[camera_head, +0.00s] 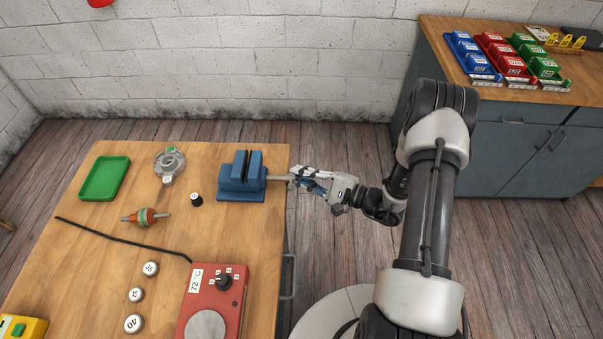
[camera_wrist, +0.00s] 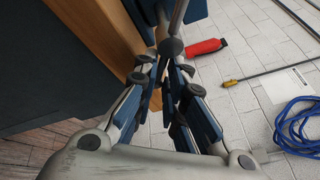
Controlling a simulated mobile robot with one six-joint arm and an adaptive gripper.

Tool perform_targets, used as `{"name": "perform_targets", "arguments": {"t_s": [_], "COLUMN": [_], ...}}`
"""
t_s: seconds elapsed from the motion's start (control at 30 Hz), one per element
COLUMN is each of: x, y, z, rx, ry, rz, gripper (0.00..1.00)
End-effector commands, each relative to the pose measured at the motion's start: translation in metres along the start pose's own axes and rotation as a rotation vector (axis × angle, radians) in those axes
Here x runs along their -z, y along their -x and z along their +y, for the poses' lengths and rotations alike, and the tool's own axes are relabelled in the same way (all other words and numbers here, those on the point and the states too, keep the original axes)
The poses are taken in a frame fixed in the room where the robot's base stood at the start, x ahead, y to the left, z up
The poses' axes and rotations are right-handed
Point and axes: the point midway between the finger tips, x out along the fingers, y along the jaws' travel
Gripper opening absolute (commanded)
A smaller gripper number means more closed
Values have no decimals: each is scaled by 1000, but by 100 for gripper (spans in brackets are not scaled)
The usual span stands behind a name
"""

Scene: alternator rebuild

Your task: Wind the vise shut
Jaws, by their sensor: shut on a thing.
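The blue vise (camera_head: 240,182) stands near the right edge of the wooden bench, with a narrow dark gap between its jaws. A grey screw bar juts from its right side past the bench edge. My gripper (camera_head: 298,179) is at the outer end of this bar, shut on the vise handle. In the wrist view the vise handle (camera_wrist: 178,22) is a thin grey rod with a dark knob. It meets my gripper (camera_wrist: 168,70) near the fingertips. My fingers hide part of the handle in the head view.
The bench (camera_head: 75,255) also holds a green tray (camera_head: 104,178), a metal housing (camera_head: 169,162), a rotor (camera_head: 146,217), a small black cylinder (camera_head: 196,200) and a red heater unit (camera_head: 215,300). A grey cabinet (camera_head: 520,150) with colored bins stands at the right. Floor shows between them.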

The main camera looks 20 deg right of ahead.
Motion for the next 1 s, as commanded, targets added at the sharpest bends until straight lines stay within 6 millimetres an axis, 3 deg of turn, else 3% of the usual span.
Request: {"name": "perform_targets", "arguments": {"t_s": [1.0], "x": [-16], "y": [8], "z": [22], "rx": [-321], "ry": [-839], "rz": [176], "gripper": [0]}}
